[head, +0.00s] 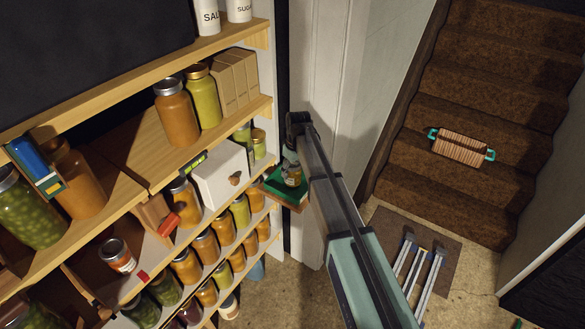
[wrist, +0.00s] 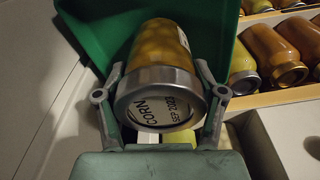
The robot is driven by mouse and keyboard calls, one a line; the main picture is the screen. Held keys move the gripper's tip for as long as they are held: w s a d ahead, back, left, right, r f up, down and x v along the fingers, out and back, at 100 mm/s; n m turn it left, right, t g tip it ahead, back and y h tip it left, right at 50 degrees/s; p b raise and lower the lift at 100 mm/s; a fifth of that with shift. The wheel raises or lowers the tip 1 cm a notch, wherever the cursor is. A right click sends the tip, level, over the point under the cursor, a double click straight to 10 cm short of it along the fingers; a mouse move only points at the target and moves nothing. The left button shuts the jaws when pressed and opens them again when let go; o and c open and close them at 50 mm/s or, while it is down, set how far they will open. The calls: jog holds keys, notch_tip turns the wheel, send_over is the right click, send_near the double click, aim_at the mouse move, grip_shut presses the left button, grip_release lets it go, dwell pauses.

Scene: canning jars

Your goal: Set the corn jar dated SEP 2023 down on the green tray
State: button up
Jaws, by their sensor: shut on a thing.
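A glass jar of yellow corn (wrist: 160,45) is between the two fingers of my gripper (wrist: 160,72) in the wrist view. Its metal lid faces the camera and reads CORN and SEP 202; the last digit is not clear. My gripper is shut on the jar. The green tray (wrist: 222,20) is behind and around the jar. In the head view the jar (head: 291,175) is over the green tray (head: 273,184), at the right end of the shelves. My arm hides part of both. I cannot tell whether the jar's base touches the tray.
Shelves of filled jars (head: 207,245) stand left of the tray. A white box (head: 218,175) is close to its left. A pale door (head: 350,80) is behind my arm. Stairs with a basket (head: 462,147) are at the right.

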jog(key=shift+f, duration=0.3)
jog(key=o, duration=1.5)
jog(key=shift+o, duration=0.2)
jog(key=shift+r, duration=0.1)
jog(key=r+b, duration=0.1)
jog(key=r, duration=0.3)
jog(key=r+b, duration=0.1)
jog(key=r, duration=0.3)
jog(key=s+d+r+b, duration=0.1)
jog(key=r, duration=0.3)
